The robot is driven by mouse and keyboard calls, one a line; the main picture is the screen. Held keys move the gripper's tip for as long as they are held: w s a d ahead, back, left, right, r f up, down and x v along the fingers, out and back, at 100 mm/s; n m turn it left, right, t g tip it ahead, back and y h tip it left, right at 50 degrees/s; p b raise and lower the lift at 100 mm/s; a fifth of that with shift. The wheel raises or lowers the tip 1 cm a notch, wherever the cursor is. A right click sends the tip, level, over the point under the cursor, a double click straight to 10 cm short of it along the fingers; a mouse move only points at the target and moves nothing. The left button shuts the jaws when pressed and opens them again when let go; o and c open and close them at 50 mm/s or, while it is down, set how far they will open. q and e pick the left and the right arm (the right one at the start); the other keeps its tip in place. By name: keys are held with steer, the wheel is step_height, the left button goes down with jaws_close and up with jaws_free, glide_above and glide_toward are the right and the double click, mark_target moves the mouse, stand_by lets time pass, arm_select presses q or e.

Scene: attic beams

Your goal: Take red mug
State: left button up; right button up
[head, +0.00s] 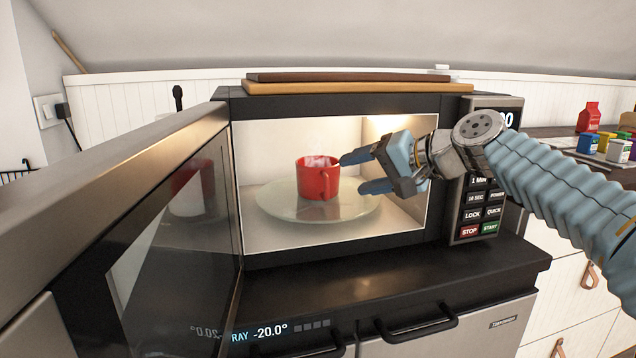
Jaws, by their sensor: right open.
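The red mug (314,180) stands upright on the glass turntable plate (276,207) inside the lit microwave (340,256). My right gripper (354,172) reaches in from the right through the microwave opening. Its two fingers are spread apart and point left, with the upper fingertip close to the mug's rim and handle side. I cannot tell whether it touches the mug. The gripper holds nothing. My left gripper is not in view.
The microwave door (150,215) stands wide open on the left. The control panel (483,205) is right of the opening, behind my right arm. Boards (360,88) lie on top of the microwave. Small colored containers (590,143) stand on the right counter. Handled drawers are below.

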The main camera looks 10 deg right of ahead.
mark_target(320, 180)
steer(key=x, duration=0.5)
steer(key=shift+w+a+p, duration=0.25)
steer(key=shift+a+p, duration=0.1)
steer(key=shift+f, duration=0.1)
jaws_close()
steer(key=shift+s, duration=0.1)
